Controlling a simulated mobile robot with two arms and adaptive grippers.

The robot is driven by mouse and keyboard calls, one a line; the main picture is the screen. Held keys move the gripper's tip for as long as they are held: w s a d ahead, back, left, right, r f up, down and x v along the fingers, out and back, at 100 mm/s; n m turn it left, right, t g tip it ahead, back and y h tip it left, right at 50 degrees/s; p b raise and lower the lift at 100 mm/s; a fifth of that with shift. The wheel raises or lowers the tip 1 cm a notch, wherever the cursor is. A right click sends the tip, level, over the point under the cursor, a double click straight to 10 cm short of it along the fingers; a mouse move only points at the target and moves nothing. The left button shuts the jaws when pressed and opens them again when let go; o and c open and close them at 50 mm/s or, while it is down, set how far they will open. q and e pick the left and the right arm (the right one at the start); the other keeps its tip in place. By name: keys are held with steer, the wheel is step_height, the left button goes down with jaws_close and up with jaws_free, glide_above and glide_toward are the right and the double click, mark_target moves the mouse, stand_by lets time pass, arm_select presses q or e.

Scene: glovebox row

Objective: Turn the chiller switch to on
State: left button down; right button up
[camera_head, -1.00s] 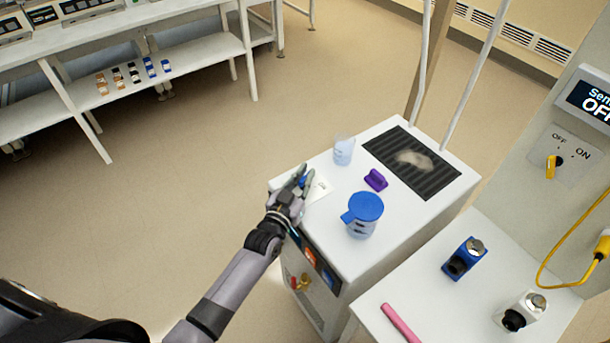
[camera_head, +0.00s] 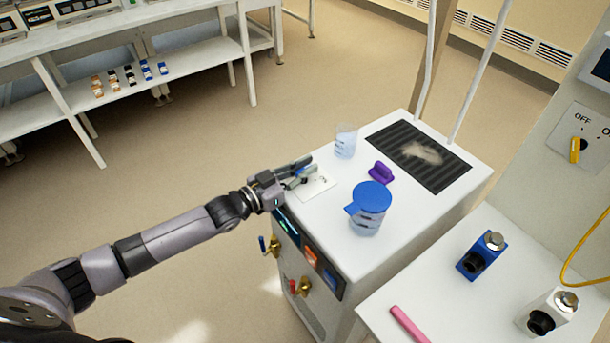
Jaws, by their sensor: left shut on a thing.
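The chiller (camera_head: 322,222) is a white cabinet with a flat top, a dark vent grille and a small front panel. The chiller switch (camera_head: 299,181) is at the left front corner of the top, beside a white label (camera_head: 318,187). Only a small bluish part of it shows; the fingers hide the rest. My left gripper (camera_head: 301,172) is shut on it, with its fingers pointing right across the corner. Which mark the switch points to cannot be read. My right gripper is not in view.
A clear beaker (camera_head: 345,141), a purple object (camera_head: 381,172) and a blue-lidded jug (camera_head: 369,207) stand on the chiller top. Brass valves (camera_head: 301,287) stick out in front. A white table (camera_head: 440,285) with a blue device (camera_head: 481,256) stands at right.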

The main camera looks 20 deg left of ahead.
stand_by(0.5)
arm_select(q)
steer(key=c, duration=1.7)
jaws_free()
steer(key=v, duration=1.2)
steer(key=shift+w+a, duration=0.1)
